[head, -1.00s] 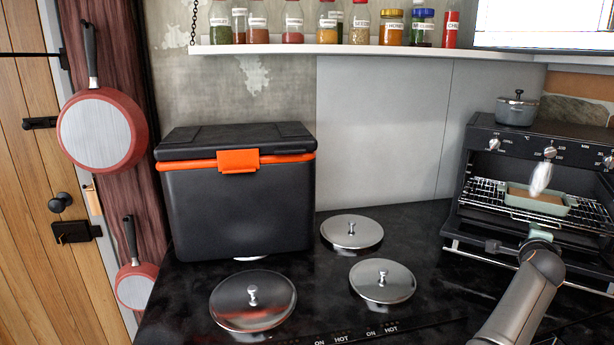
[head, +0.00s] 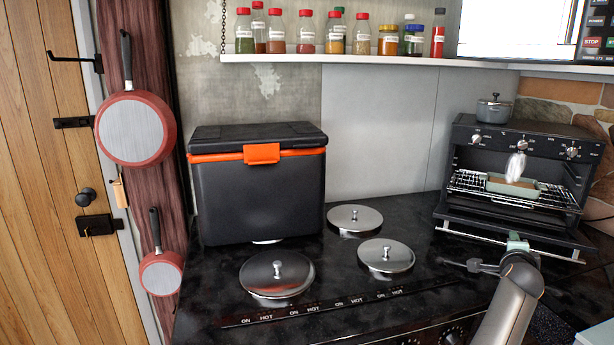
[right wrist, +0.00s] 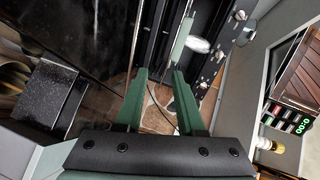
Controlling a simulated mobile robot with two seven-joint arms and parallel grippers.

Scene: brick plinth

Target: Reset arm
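My right arm comes in from the lower right of the head view. Its gripper (head: 517,243) is in front of the open toaster oven (head: 477,155), clear of it and mostly hidden behind my own wrist. In the right wrist view the two green fingers of my right gripper (right wrist: 159,76) stand apart with nothing between them. A pale green tray (head: 512,187) with a brown loaf-like item (head: 512,181) sits on the oven's wire rack (head: 470,184). My left gripper is not in view.
A black cooler with an orange latch (head: 262,190) stands on the dark stovetop. Three round metal lids (head: 277,275) lie beside and in front of it. A small pot (head: 493,110) is on the oven. A shelf of spice jars (head: 305,35) runs above.

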